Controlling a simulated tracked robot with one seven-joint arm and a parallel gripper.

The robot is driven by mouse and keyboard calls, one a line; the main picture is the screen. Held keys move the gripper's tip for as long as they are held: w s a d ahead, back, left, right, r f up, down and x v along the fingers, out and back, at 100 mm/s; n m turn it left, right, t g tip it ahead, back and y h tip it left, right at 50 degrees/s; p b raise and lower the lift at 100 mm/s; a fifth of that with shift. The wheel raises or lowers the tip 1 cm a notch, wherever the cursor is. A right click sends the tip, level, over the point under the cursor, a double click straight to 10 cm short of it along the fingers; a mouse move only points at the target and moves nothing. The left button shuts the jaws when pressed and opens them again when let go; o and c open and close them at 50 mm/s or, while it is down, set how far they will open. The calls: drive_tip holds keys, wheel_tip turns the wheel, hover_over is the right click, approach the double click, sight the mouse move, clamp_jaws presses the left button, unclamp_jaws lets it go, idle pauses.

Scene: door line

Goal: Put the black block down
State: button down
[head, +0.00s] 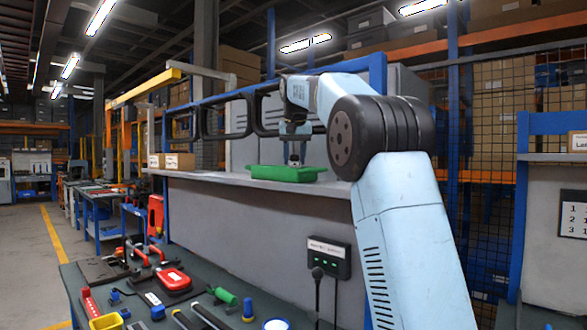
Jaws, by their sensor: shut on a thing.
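My gripper (294,155) points down over a green tray (290,173) on the ledge of a grey panel. It is shut on a small dark thing (294,162), which I take to be the black block. The block is small and partly covered by the jaws and the tray's near wall. I cannot tell whether it touches the tray floor.
The grey ledge (225,180) is bare left of the tray, with cardboard boxes (178,162) at its far end. Black frames (238,118) hang behind it under a blue rail.

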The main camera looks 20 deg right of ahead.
sight(295, 166)
drive_tip(key=shift+d+f, duration=0.2)
drive_tip(key=shift+f, duration=1.55)
drive_tip(key=c, duration=0.9)
unclamp_jaws()
drive_tip(key=v, duration=1.2)
drive_tip(key=shift+s, duration=0.1)
